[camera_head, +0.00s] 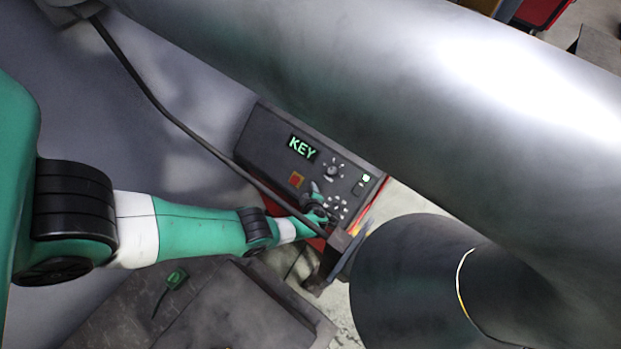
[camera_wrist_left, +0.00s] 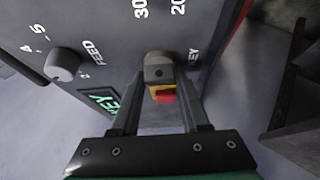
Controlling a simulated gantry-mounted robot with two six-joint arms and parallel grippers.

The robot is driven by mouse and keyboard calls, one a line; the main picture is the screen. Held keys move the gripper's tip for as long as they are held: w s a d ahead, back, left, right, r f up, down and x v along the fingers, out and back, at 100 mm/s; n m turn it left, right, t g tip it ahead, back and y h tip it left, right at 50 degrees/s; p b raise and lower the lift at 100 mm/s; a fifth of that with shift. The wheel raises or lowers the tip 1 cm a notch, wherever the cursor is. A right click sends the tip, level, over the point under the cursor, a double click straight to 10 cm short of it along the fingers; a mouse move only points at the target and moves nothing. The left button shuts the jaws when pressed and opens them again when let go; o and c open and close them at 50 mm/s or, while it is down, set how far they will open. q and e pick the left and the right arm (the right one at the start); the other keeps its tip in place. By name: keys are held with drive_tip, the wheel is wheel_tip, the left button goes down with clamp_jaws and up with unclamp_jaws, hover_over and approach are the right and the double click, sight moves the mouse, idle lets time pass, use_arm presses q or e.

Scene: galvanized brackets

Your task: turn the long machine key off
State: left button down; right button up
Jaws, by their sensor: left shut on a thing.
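The machine key is a grey rounded piece (camera_wrist_left: 158,68) between the fingertips in the left wrist view, beside a KEY label on the dark control panel (camera_wrist_left: 105,35). My left gripper (camera_wrist_left: 160,82) is shut on it. In the head view my left gripper (camera_head: 316,198) is at the lower part of the control panel (camera_head: 262,140), and it hides most of the key. I cannot read the key's exact angle. A green-lit display (camera_head: 303,148) on the panel reads KEY. My right gripper is not in view.
A red and yellow button (camera_head: 297,180) sits near my left gripper and shows between the fingers in the wrist view (camera_wrist_left: 163,95). A knob (camera_head: 332,172) with marks around it is on the panel, and a FEED knob (camera_wrist_left: 62,65) is left in the wrist view.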

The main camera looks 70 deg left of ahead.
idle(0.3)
use_arm(q)
drive_tip(key=shift+c, duration=2)
unclamp_jaws()
